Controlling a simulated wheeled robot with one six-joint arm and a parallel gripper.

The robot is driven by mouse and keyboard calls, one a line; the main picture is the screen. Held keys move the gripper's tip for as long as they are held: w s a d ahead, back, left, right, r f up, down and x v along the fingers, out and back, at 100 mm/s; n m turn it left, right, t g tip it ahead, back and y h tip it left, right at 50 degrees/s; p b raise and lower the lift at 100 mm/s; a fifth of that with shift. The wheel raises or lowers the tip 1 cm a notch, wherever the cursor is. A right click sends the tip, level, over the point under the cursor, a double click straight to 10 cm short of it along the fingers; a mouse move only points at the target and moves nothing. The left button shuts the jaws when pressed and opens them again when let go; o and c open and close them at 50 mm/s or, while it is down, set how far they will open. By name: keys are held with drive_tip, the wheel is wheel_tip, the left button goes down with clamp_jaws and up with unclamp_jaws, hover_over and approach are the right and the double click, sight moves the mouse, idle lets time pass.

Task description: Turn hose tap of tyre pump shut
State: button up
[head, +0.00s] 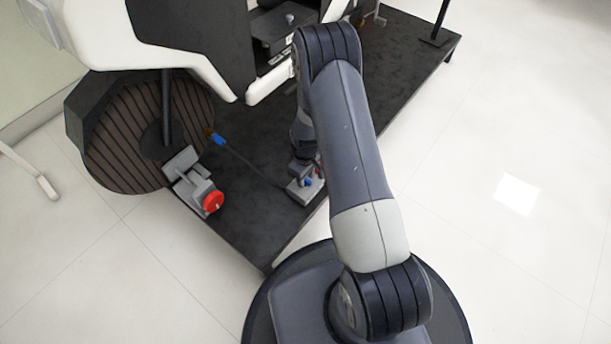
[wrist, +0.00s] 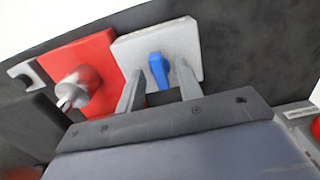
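The blue tap handle (wrist: 159,72) is a short lever on a light grey block (wrist: 192,38). In the wrist view it points roughly along the fingers, tilted slightly. My gripper (wrist: 161,68) is open, with one finger on each side of the handle and a visible gap on both sides. I cannot tell how deep the fingertips reach beside it. In the head view the grey block (head: 303,192) lies on the dark platform, with a bit of blue handle (head: 308,183) showing. My arm hides much of the gripper there.
A red block (wrist: 82,62) with a silver cylinder (wrist: 78,85) sits left of the tap block. In the head view, a grey fixture with a red knob (head: 213,202) stands at the platform's (head: 250,225) left edge. A blue connector (head: 217,140) and dark hose lie behind.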

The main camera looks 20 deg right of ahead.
drive_tip(key=shift+r, duration=0.1)
wheel_tip(320, 180, up, 11)
drive_tip(key=p, duration=0.4)
drive_tip(key=shift+f, duration=0.2)
wheel_tip(320, 180, down, 11)
drive_tip(key=b, duration=0.4)
drive_tip(key=shift+r, duration=0.15)
drive_tip(key=shift+m, duration=0.9)
